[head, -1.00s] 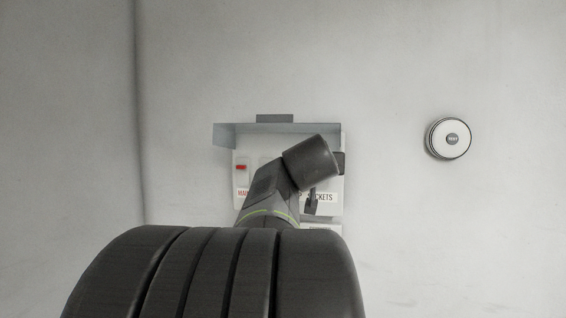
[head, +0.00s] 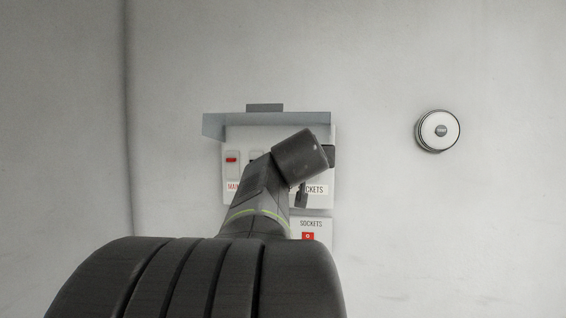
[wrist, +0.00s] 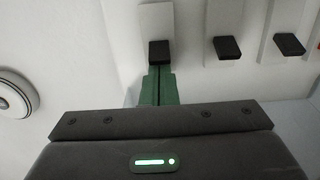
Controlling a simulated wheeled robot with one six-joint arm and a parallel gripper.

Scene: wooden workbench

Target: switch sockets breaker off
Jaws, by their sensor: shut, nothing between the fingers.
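The breaker panel (head: 230,140) is on the wall, partly hidden behind my arm in the head view. Its SOCKETS label (head: 315,189) is partly covered. In the wrist view, the black lever (wrist: 159,52) nearest the wall dial is the sockets breaker; it sits on a white plate (wrist: 157,20), toward the plate's lower end. My gripper (wrist: 157,84) is shut, with its green fingers together and empty. The fingertips are right at the lever's lower edge in that view; I cannot tell whether they touch. The fingers are hidden in the head view.
A red MAIN lever (head: 232,160) is at the panel's left. Other black levers (wrist: 227,47) stand beside the sockets one. A grey hood (head: 270,118) juts over the panel. A card (head: 311,224) reading SOCKETS with a red 0 hangs below. A round dial (head: 438,131) is on the wall.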

